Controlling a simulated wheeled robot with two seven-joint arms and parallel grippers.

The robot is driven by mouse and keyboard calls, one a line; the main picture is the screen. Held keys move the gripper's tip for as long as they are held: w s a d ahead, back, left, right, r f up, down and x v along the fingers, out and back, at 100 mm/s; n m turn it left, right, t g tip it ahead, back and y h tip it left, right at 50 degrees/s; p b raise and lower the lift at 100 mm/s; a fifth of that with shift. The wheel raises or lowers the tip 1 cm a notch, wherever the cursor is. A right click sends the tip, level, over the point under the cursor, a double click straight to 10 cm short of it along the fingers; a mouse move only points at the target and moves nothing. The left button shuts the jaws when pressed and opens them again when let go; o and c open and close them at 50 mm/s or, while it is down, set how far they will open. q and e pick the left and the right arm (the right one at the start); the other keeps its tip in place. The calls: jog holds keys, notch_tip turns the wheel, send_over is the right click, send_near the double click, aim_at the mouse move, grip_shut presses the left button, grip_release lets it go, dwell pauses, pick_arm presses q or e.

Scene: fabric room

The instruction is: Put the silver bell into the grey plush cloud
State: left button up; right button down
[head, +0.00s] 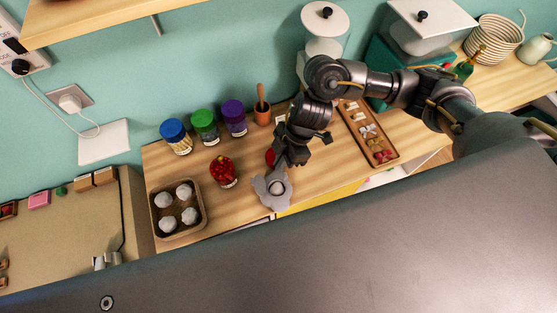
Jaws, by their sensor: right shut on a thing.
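The grey plush cloud (265,198) lies on the wooden counter near its front edge, with a round, pale shape at its middle. My right gripper (283,166) points down just above the cloud's far edge. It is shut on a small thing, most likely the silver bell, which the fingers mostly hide. I cannot tell whether the bell touches the cloud. My left gripper is not in view.
Left of the cloud stand a jar of red pieces (223,172) and a brown tray (179,237) with several pale balls. Behind are blue-lidded (175,136), green-lidded (205,126) and purple-lidded (234,117) jars. A compartment tray (355,123) lies right of my gripper.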

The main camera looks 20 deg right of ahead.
jog(key=shift+n+g, duration=0.3)
jog(key=shift+n, duration=0.4)
jog(key=f+b, duration=0.3)
jog(key=s+a+f+b, duration=0.1)
jog(key=f+b, duration=0.2)
jog(key=s+f+b, duration=0.1)
jog(key=f+b, duration=0.2)
jog(key=shift+a+f, duration=0.15)
jog(key=shift+f, duration=0.15)
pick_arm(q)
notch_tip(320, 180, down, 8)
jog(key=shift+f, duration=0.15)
pick_arm(e)
jog(key=c, duration=1.5)
grip_release()
jog(key=v, duration=1)
jog(key=shift+r, duration=0.4)
